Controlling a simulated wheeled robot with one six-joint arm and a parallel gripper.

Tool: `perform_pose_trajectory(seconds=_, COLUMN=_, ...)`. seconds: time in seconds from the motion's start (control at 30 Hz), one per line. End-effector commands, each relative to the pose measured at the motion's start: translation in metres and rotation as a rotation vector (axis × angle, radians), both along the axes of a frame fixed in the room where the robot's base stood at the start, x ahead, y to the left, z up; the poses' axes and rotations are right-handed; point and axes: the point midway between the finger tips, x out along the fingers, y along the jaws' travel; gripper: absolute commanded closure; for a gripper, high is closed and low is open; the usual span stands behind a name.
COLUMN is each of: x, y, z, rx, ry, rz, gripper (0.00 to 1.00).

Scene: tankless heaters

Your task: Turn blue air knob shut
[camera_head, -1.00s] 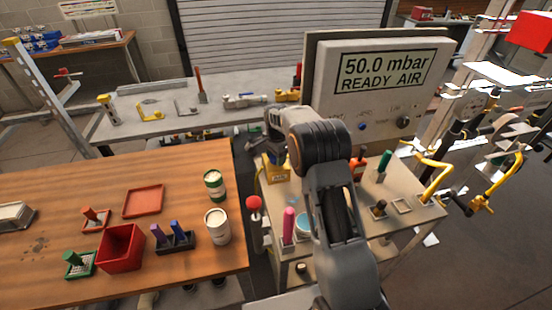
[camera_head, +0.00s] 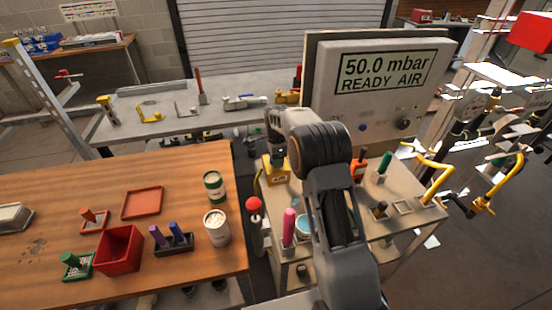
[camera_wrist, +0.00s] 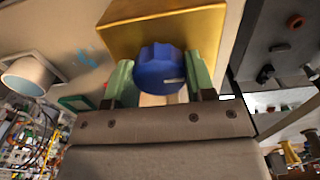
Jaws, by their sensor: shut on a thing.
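The blue air knob (camera_wrist: 161,69) is fluted, with a pale mark on its right side. It sits on a yellow block, which shows in the wrist view (camera_wrist: 190,30) and on the cart in the head view (camera_head: 277,170). My gripper (camera_wrist: 162,80) has its two green fingers on either side of the knob, shut on it. In the head view my gripper (camera_head: 277,150) points down at the yellow block, and the knob is hidden there. A display panel (camera_head: 385,75) reads 50.0 mbar READY AIR.
The cart (camera_head: 410,208) also holds a pink-handled tool (camera_head: 289,225), a green-handled one (camera_head: 384,163) and an orange bottle (camera_head: 358,166). A red ball-topped post (camera_head: 254,206) stands at its left. The wooden table (camera_head: 120,180) with cans and a red bin is close by on the left.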

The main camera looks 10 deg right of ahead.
Motion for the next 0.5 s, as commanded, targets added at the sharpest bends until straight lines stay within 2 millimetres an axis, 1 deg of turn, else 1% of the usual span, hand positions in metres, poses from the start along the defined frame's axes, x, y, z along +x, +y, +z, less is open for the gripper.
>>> perform_pose_trajectory(seconds=0.27, x=0.0006, y=-0.0002, z=0.0012, rx=-0.001, ry=-0.003, rz=0.001, gripper=0.74)
perform_pose_trajectory(seconds=0.3, x=0.0006, y=-0.0002, z=0.0012, rx=-0.001, ry=-0.003, rz=0.001, gripper=0.48)
perform_pose_trajectory(seconds=0.5, x=0.0003, y=-0.0001, z=0.0007, rx=-0.001, ry=-0.002, rz=0.001, gripper=0.29)
